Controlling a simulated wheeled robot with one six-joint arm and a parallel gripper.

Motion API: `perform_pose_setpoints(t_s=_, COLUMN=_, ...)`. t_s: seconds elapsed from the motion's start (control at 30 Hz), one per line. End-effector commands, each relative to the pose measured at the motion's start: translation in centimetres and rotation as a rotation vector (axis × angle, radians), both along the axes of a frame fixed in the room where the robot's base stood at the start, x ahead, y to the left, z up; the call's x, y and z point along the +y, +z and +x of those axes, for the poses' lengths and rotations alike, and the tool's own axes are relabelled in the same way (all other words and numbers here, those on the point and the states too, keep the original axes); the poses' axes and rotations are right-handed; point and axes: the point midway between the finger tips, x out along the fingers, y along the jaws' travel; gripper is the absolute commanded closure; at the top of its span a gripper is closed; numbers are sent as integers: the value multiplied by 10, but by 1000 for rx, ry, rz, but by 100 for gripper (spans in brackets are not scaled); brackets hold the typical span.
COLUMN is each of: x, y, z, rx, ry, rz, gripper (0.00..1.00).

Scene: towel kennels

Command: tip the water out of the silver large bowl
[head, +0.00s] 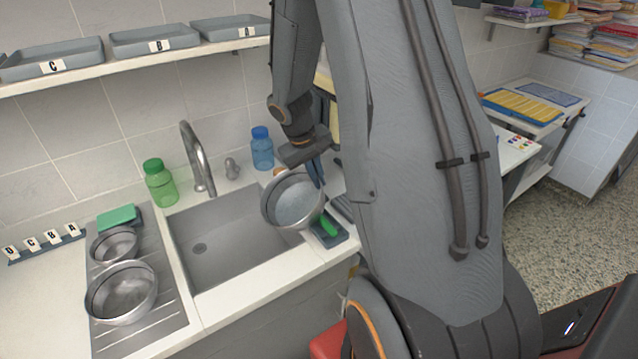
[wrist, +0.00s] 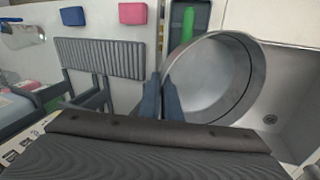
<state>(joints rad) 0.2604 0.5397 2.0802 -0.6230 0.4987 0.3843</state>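A silver large bowl (head: 292,201) is at my gripper (head: 318,172), over the right edge of the sink (head: 222,240). It is tilted, with its opening turned toward the head camera. In the wrist view my gripper's blue-grey fingers (wrist: 163,98) are closed on the rim of the bowl (wrist: 213,80). The bowl's inside looks grey and smooth; I cannot tell whether water is in it. The sink basin and its drain show empty to the left of the bowl. Two other silver bowls, one bigger (head: 121,292) and one smaller (head: 114,245), sit on the ribbed drainboard.
A curved tap (head: 197,160) stands behind the sink. A green bottle (head: 160,183) and a blue bottle (head: 262,148) stand by the wall. A tray with a green item (head: 328,226) lies right of the sink. Labelled trays (head: 155,40) line the shelf above.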

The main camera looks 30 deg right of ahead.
Motion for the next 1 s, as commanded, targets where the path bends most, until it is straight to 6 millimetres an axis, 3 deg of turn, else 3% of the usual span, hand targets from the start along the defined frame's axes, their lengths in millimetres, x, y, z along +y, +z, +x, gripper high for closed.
perform_pose_setpoints(t_s=0.57, x=29, y=17, z=2, rx=-4, ry=4, rz=-244, gripper=100)
perform_pose_setpoints(t_s=1.0, x=68, y=44, z=2, rx=-3, ry=5, rz=-553, gripper=100)
